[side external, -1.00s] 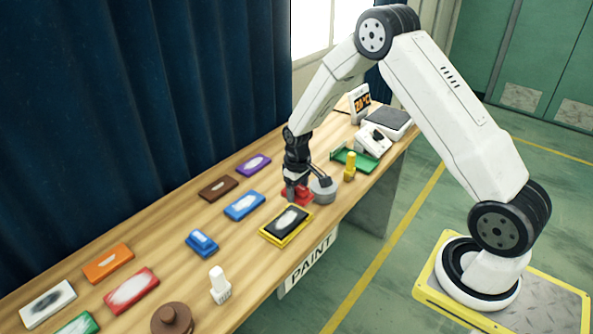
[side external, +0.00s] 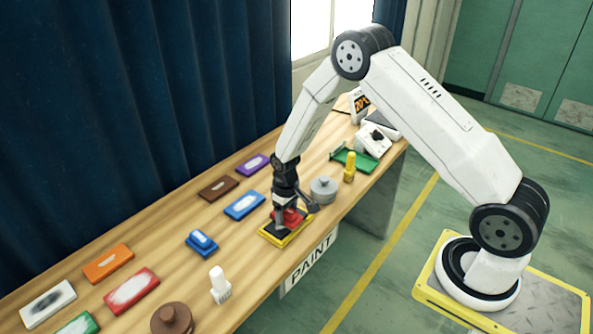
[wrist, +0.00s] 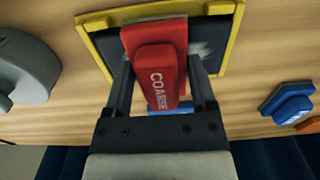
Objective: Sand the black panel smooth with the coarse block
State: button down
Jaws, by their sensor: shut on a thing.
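The black panel (side external: 270,233) lies in a yellow frame (side external: 297,236) near the front edge of the bench. In the wrist view the panel (wrist: 222,30) shows a pale rough patch, partly covered by the block. The coarse block (side external: 291,216) is red, with the word COARSE on its handle, and also shows in the wrist view (wrist: 155,70). My gripper (side external: 285,208) is shut on the block's handle, with a finger on each side. The block is over the panel; whether it touches the surface I cannot tell.
A grey round-lidded thing (side external: 323,189) stands close right of the panel. A blue block (side external: 202,242) lies to the left. Blue (side external: 244,205), brown (side external: 218,188) and purple (side external: 253,164) panels lie behind. A yellow knobbed thing (side external: 349,167) and a green tray (side external: 365,161) are farther right.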

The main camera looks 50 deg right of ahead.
aim_at(276, 230)
jog(key=shift+a, duration=2.4)
jog(key=shift+d, duration=4.7)
jog(key=shift+d+r, duration=0.15)
notch_tip(276, 230, up, 8)
